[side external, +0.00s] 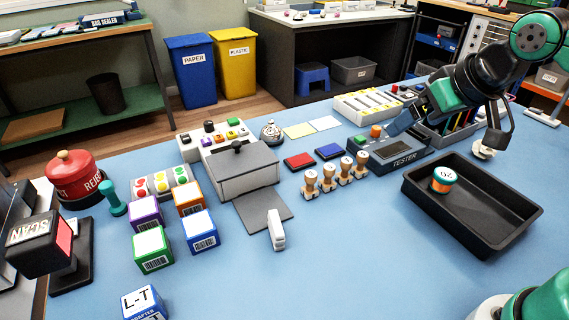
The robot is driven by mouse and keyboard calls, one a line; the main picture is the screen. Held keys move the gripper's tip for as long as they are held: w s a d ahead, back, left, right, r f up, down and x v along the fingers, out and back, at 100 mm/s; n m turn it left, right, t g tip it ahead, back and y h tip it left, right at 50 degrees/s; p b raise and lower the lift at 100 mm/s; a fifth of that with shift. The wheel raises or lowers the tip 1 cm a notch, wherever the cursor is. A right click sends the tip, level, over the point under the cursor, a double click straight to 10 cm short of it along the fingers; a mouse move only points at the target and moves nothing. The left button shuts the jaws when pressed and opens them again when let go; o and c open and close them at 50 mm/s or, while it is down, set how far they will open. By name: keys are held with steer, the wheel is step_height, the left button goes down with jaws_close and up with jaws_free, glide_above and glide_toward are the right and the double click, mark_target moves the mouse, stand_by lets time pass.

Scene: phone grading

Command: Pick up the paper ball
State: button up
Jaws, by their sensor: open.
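A small whitish, rounded object (483,149), which looks like the paper ball, sits on the blue table just behind the black tray. Its crumpling is too small to make out. My gripper (491,136) is open, at the right, with its dark fingers close above and beside this object. I cannot tell whether a finger touches it. The arm hides part of the area around it.
The black tray (422,199) in front holds a green-and-orange round item (443,179). The tester (398,153) and wooden stamps (343,169) stand to the left. A pen organiser (462,128) is close behind. Blue table right of the tray is clear.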

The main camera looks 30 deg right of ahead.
steer(key=w+d+r+m+g+h, duration=0.1)
steer(key=w+d+m+g+h, duration=0.25)
steer(key=d, duration=0.55)
steer(key=w+d+m+g+h, duration=0.15)
steer(key=d+m+h, duration=0.25)
steer(key=d+m, duration=0.4)
steer(key=m+g+h, duration=0.5)
steer(key=m, duration=0.4)
glide_above(484, 149)
steer(key=w+a, duration=0.2)
steer(key=a, duration=0.1)
steer(key=f, duration=0.2)
steer(key=shift+n, duration=0.35)
step_height(484, 149, down, 14)
steer(key=shift+r, duration=0.25)
steer(key=shift+s+f, duration=0.1)
steer(key=shift+f, duration=0.2)
steer(key=shift+s+d+f+g, duration=0.1)
steer(key=shift+d+f+g, duration=0.15)
steer(key=shift+d+g, duration=0.1)
steer(key=shift+x, duration=2.35)
steer(key=c, duration=1.3)
